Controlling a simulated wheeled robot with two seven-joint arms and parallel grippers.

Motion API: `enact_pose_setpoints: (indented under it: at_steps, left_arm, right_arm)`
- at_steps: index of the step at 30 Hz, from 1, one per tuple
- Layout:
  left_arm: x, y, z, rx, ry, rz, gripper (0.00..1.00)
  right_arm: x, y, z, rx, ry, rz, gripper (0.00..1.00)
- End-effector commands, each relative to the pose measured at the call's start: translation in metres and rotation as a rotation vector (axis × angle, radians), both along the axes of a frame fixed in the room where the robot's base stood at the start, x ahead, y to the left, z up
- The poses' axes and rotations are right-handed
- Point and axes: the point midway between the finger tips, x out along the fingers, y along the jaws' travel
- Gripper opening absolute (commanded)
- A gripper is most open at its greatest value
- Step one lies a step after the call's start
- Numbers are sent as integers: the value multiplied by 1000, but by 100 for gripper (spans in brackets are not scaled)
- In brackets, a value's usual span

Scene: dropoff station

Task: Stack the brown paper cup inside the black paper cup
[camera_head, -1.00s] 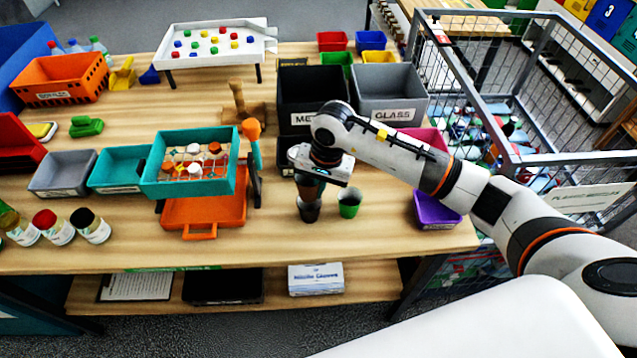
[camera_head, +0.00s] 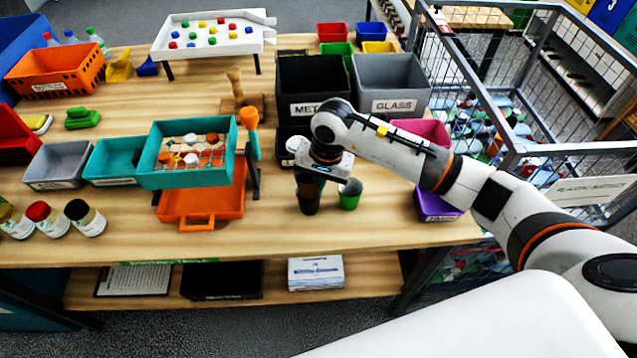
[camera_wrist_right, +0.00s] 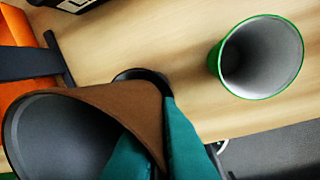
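My right gripper (camera_head: 311,182) is shut on the brown paper cup (camera_wrist_right: 120,104), with a teal finger on its wall in the right wrist view. The brown cup's dark open mouth faces the lower left there. The black paper cup (camera_head: 308,206) stands upright on the table below the gripper. In the wrist view only part of its dark rim (camera_wrist_right: 146,75) shows behind the brown cup. The brown cup's base is hidden, so I cannot tell whether it is inside the black cup or above it. My left gripper is not in view.
A green cup (camera_head: 349,196) stands close on the right of the black cup. It also shows in the wrist view (camera_wrist_right: 258,58). A purple bin (camera_head: 437,206) is farther right, and the metal (camera_head: 313,110) and glass (camera_head: 393,106) bins stand behind. An orange tray (camera_head: 190,222) is left.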

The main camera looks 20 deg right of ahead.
Motion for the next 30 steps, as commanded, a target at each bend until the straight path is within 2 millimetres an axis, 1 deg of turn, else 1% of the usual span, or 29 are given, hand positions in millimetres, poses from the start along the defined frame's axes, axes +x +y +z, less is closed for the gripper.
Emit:
enact_pose_setpoints:
  at_steps: [13,22,24,27,30]
  left_arm:
    - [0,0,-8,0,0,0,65]
    - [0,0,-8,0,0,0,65]
    - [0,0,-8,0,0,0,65]
    - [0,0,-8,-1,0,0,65]
    - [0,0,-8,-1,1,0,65]
  right_arm:
    - [0,0,-1,0,0,-1,0]
    - [0,0,0,0,0,-1,0]
    - [0,0,0,0,0,0,14]
    - [0,0,0,0,0,0,30]
    - [0,0,0,0,0,0,30]
